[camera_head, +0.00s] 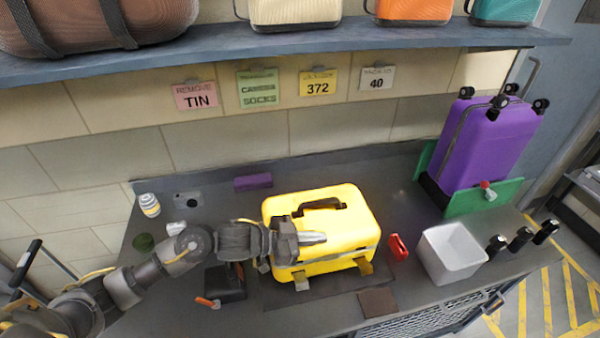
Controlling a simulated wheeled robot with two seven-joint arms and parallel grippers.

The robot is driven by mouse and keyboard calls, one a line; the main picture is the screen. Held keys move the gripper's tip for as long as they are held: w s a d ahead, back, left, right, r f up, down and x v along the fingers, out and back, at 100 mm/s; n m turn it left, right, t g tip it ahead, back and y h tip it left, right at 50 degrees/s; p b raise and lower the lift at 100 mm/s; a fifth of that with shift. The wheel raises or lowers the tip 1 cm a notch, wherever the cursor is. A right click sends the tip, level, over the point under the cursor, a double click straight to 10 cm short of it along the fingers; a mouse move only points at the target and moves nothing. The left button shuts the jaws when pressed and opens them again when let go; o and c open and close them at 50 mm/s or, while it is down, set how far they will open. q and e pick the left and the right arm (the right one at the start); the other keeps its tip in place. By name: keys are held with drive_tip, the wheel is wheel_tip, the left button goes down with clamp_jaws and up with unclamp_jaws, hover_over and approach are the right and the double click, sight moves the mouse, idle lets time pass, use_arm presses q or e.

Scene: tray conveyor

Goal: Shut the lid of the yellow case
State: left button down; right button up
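The yellow case (350,215) lies on the dark workbench in the middle of the view. Its lid, with a black handle (320,205) on top, is down on the lower part and looks shut or nearly so. Metal latches (301,281) hang at its front side, apparently unfastened. My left gripper (318,238) reaches in from the left, over the left front part of the lid. Its fingers look together with nothing between them. It hides part of the lid; I cannot tell whether it touches. My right gripper is not in view.
A red item (397,247) and a grey bin (450,254) stand right of the case. A purple suitcase (488,140) stands at the back right. A black box (226,284) sits left of the case. A shelf (280,44) with bags overhangs the back.

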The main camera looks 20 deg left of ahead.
use_arm(q)
wheel_tip(320, 180, up, 4)
drive_tip(key=p, duration=0.4)
drive_tip(key=shift+r, duration=0.25)
drive_tip(key=shift+s+a+f+b, duration=0.25)
drive_tip(key=shift+a+f+b, duration=0.1)
drive_tip(key=shift+a+b, duration=0.3)
drive_tip(key=b+v, duration=0.2)
drive_tip(key=v, duration=0.5)
drive_tip(key=shift+s+a+r, duration=0.15)
drive_tip(key=shift+a, duration=0.2)
drive_tip(key=shift+s+a+r, duration=0.25)
drive_tip(key=shift+a+r, duration=0.05)
drive_tip(key=shift+a, duration=0.1)
